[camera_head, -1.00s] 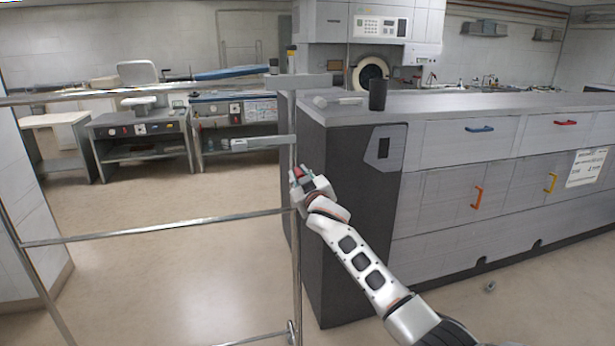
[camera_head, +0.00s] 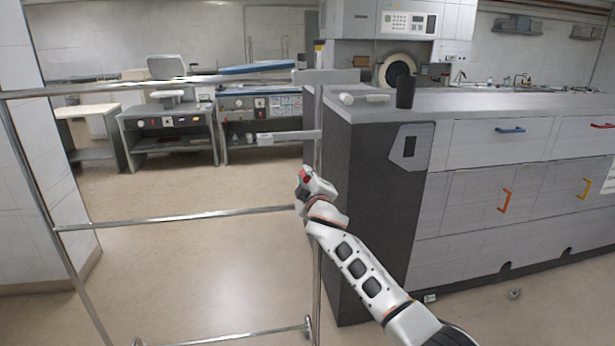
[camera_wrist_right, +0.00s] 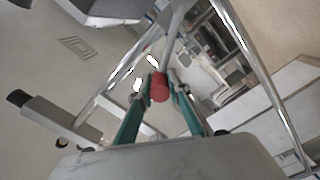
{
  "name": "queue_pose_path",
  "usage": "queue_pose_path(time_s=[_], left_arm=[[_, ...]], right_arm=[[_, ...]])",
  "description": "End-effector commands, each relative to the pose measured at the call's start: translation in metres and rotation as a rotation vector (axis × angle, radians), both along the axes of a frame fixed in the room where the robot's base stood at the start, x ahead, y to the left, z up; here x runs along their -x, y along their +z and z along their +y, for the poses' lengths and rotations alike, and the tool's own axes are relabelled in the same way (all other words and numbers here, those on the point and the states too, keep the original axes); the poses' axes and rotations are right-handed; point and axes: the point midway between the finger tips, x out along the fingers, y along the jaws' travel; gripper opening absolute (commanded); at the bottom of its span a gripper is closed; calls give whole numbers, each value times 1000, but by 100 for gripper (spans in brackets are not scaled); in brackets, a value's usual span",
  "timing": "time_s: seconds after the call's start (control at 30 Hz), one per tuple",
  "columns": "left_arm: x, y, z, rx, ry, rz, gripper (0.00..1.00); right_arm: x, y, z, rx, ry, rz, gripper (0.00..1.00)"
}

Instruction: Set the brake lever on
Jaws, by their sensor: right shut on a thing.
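A small red handle (camera_head: 304,175), which looks like the brake lever's grip, is at the right post of a metal rail frame (camera_head: 180,217). My right gripper (camera_head: 304,180) reaches up to it from the lower right. In the right wrist view the red grip (camera_wrist_right: 159,87) sits between the green fingers of my right gripper (camera_wrist_right: 160,92), which are shut on it. A grey rod runs up from behind the grip in that view. The lever's pivot cannot be made out. My left gripper is not in view.
A long grey cabinet (camera_head: 480,185) with coloured handles stands close to the right of my arm. A dark cup (camera_head: 405,92) and a white roll (camera_head: 347,99) are on its top. Workbenches (camera_head: 168,135) stand at the back left. The floor behind the rails is clear.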

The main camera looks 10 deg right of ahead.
Motion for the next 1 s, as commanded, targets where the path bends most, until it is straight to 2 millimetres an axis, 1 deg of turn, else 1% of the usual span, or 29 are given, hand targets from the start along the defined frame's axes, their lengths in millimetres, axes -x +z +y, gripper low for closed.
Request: queue_pose_path(time_s=[0.4, 0.43, 0.47, 0.5, 0.83, 1.0], left_arm=[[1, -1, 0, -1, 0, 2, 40], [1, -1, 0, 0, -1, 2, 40], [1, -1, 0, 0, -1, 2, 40], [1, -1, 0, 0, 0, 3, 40], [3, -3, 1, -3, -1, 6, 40], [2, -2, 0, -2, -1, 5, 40]], right_arm=[[0, 1, 1, 8, 1, -2, 0], [0, 1, 1, 8, 1, -2, 25], [0, 1, 1, 8, 1, -2, 33], [0, 1, 1, 8, 1, -2, 34], [1, 0, 1, 7, 1, -1, 34], [10, -1, 0, 6, -1, -1, 34]])
